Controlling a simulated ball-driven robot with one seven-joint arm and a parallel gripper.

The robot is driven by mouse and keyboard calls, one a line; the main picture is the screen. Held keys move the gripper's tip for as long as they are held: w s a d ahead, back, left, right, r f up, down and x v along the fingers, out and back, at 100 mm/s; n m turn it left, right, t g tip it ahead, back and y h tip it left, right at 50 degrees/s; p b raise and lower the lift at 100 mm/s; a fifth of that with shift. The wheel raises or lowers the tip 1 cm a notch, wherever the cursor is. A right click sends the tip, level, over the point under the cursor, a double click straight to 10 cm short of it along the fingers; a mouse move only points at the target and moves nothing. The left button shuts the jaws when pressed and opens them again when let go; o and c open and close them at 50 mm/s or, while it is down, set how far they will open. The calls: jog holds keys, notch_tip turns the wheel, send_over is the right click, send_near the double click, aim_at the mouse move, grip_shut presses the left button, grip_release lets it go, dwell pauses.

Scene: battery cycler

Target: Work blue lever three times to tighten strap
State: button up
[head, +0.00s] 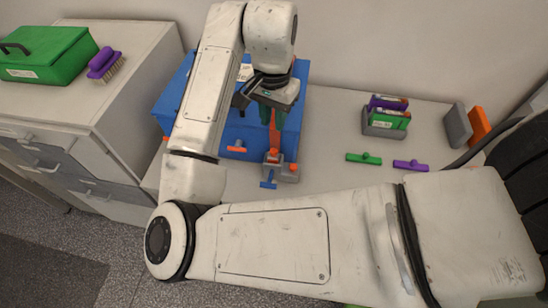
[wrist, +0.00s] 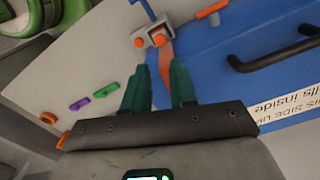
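The blue lever (head: 268,183) sticks out from the front of a grey ratchet block with orange ends (head: 281,167), in front of the blue case. In the wrist view the lever (wrist: 147,10) is at the top, partly cut off, beyond the ratchet block (wrist: 154,36). The orange strap (head: 275,136) runs from the block up the case; it also shows between the fingers in the wrist view (wrist: 166,64). My gripper (head: 271,121) has green fingers, open and empty. It hangs over the case, apart from the lever; the fingertips (wrist: 158,72) point toward the block.
The blue case (head: 292,113) has a black handle (wrist: 270,50). An orange T-handle (head: 237,149) is left of the ratchet. Green (head: 363,158) and purple (head: 410,165) T-handles lie on the counter to the right, before a grey holder (head: 384,126). The counter between is clear.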

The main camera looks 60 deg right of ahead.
grip_shut()
dwell(1.4)
